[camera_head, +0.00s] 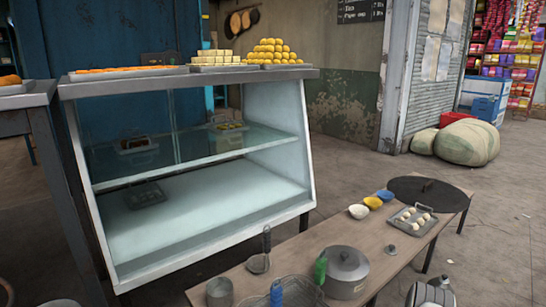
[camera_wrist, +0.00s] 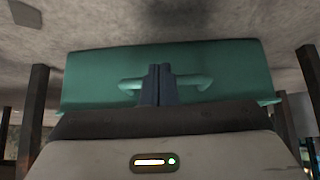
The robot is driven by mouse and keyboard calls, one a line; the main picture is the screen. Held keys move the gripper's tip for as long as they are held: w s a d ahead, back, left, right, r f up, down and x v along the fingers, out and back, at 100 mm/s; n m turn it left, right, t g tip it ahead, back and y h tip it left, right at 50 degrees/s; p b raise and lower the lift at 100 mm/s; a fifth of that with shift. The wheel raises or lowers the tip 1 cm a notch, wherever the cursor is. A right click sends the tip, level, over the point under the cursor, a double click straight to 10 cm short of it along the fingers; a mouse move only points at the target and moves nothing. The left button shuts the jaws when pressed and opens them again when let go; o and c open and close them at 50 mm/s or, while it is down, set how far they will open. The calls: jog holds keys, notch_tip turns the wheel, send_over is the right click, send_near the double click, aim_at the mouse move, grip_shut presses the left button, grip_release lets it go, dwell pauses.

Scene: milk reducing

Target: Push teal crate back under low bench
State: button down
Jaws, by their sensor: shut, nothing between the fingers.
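The teal crate (camera_wrist: 225,70) fills the upper middle of the wrist view, its broad face toward me, with a teal handle (camera_wrist: 190,82) across it. My gripper (camera_wrist: 160,68) is shut and empty, its two dark fingers together in front of the middle of the handle. I cannot tell whether the fingertips touch the crate. Dark posts stand left (camera_wrist: 35,115) and right (camera_wrist: 308,70) of the crate; they look like bench legs. In the head view a low wooden bench (camera_head: 300,243) stands at lower right.
The bench top holds a lidded pot (camera_head: 346,270), a dark round griddle (camera_head: 427,192), small bowls and a tray (camera_head: 412,221). A glass display case (camera_head: 200,175) stands to its left. Sacks (camera_head: 467,142) lie farther back. The floor right of the bench looks mostly clear.

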dwell(0.3)
jog(key=shift+w+a+b, duration=0.45)
jog(key=shift+w+a, duration=0.5)
jog(key=shift+w, duration=0.2)
jog(key=shift+w+a+b, duration=0.4)
jog(key=shift+w+a, duration=0.5)
jog(key=shift+w, duration=0.25)
jog(key=shift+w+a+b, duration=0.45)
jog(key=shift+w+a, duration=0.5)
jog(key=shift+w, duration=0.2)
jog(key=s+d+r+p, duration=0.2)
jog(key=s+d, duration=0.4)
jog(key=s, duration=0.2)
jog(key=shift+d+p, duration=0.2)
jog(key=shift+p, duration=0.2)
